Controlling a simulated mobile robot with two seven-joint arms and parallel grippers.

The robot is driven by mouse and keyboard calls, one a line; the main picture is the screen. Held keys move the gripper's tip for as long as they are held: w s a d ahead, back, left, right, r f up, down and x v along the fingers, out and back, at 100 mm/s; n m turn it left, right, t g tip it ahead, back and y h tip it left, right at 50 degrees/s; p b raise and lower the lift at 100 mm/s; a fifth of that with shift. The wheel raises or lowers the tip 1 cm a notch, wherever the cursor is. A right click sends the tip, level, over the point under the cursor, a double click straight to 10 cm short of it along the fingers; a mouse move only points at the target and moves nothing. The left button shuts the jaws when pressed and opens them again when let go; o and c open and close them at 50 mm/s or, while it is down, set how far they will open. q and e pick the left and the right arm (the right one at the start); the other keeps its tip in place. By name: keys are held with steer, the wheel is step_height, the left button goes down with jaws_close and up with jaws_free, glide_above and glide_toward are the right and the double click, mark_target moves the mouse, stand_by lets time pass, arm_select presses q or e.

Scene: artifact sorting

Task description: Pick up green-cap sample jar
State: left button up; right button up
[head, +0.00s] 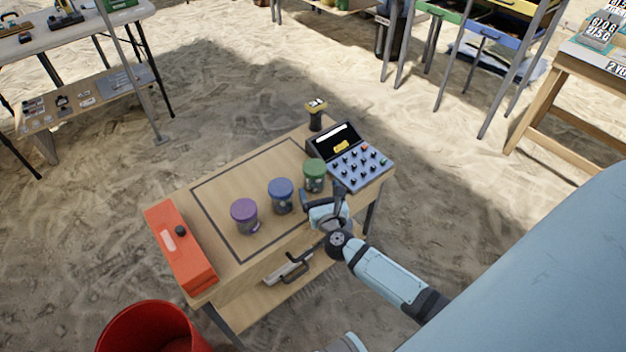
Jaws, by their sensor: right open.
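The green-cap sample jar (315,176) stands upright on the wooden table (222,183), at the right end of a row of jars. A blue-cap jar (281,195) and a purple-cap jar (245,215) stand to its left. My right gripper (325,200) is open at the near side of the green-cap jar. One dark finger shows left of and below the jar, the other to its right. I cannot tell whether a finger touches the jar. My left gripper is not in view.
A keypad device (360,168) stands close to the right of the green jar. A dark, yellow-topped item (316,114) is at the far corner. An orange box (180,247) lies at the table's left end. A red bin (155,330) stands on the sand below.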

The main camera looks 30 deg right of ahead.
mark_target(317, 182)
steer(key=shift+x, duration=3.15)
steer(key=shift+d, duration=0.15)
steer(key=shift+c, duration=0.5)
steer(key=c, duration=1)
